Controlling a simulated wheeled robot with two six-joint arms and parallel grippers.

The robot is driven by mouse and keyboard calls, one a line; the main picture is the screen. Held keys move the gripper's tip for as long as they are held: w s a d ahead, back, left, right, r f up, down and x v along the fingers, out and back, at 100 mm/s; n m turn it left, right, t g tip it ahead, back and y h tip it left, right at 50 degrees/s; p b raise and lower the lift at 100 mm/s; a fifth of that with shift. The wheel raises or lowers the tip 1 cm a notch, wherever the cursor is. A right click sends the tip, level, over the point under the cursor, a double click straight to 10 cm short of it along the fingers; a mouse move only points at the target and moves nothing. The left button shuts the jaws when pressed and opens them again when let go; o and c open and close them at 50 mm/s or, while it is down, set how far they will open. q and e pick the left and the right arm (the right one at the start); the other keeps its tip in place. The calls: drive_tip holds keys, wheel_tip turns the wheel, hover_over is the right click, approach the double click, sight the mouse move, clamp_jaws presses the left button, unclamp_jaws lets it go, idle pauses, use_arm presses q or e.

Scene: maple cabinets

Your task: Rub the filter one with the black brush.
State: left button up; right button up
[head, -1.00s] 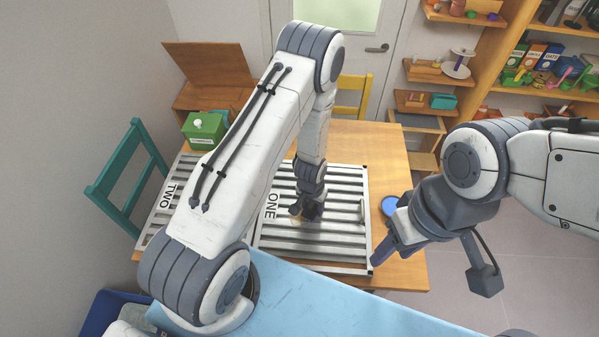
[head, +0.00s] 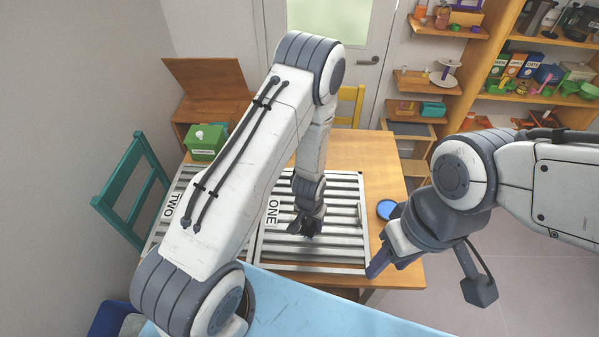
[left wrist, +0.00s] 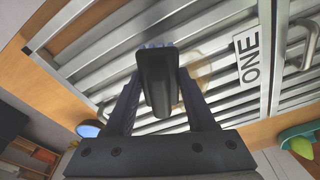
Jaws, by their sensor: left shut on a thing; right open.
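Filter one is a slatted metal panel (head: 345,253) lying flat on the wooden table, with a white ONE label at its left side. My left gripper (head: 306,226) is over its left-middle part. In the left wrist view, the gripper (left wrist: 160,100) is shut on the black brush (left wrist: 158,75), whose bluish bristles show at the far end, towards the slats. I cannot tell whether they touch. A brownish stain (left wrist: 200,75) shows on the slats beside the brush. My right gripper (head: 372,268) is open and empty by the panel's right front corner.
Filter two (head: 164,222), labelled TWO, lies to the left, partly hidden by my left arm. A green box (head: 205,141) stands behind it. A round blue thing (head: 386,209) lies right of filter one. A teal chair (head: 120,190) stands at the left.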

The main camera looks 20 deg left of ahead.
use_arm(q)
drive_tip(key=shift+r+p, duration=1.5)
drive_tip(key=shift+r, duration=0.8)
